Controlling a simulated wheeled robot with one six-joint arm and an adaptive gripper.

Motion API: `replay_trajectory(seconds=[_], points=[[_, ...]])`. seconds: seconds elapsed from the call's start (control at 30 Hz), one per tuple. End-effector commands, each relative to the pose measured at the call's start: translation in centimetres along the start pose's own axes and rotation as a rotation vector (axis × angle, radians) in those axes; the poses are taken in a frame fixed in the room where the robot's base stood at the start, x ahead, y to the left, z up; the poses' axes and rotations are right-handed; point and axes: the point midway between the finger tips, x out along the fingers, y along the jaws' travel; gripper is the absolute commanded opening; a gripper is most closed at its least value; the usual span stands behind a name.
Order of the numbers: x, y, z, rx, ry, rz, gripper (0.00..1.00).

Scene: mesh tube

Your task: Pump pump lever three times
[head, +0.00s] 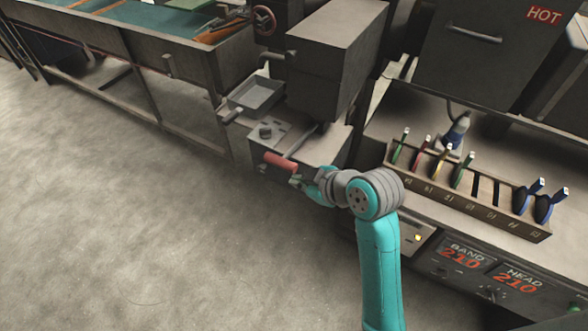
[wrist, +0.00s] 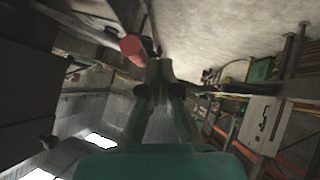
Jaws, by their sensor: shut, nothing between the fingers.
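The pump lever has a red grip (head: 281,161) on a thin metal rod that runs back up to the right, to the pump block. In the wrist view the red grip (wrist: 132,47) is just ahead and left of the fingertips. My gripper (head: 297,181) is shut and empty, just right of and below the red grip in the head view. It also shows in the wrist view (wrist: 158,68), with its fingertips together close to the grip. I cannot tell whether the fingers touch the grip.
A tool rack (head: 470,195) with several coloured-handled tools stands to the right. Open floor (head: 130,220) lies to the left.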

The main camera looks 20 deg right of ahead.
Motion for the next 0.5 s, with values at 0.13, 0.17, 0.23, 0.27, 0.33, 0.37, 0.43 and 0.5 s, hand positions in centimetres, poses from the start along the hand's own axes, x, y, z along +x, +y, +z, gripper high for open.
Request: replay_trajectory(seconds=[0.13, 0.17, 0.23, 0.27, 0.33, 0.37, 0.43, 0.5], points=[[-0.3, 1.5, -0.1, 0.064, 0.091, -0.039, 0.00], [-0.5, 1.8, -0.1, 0.081, 0.116, -0.050, 0.00], [-1.0, 2.7, -0.3, 0.121, 0.179, -0.074, 0.00], [-1.2, 3.1, -0.4, 0.138, 0.206, -0.083, 0.00], [-1.9, 3.9, -0.6, 0.176, 0.266, -0.105, 0.00], [-2.2, 4.3, -0.6, 0.191, 0.292, -0.111, 0.00], [-2.9, 5.1, -0.7, 0.223, 0.346, -0.129, 0.00], [-3.7, 5.8, -0.8, 0.249, 0.394, -0.141, 0.00]])
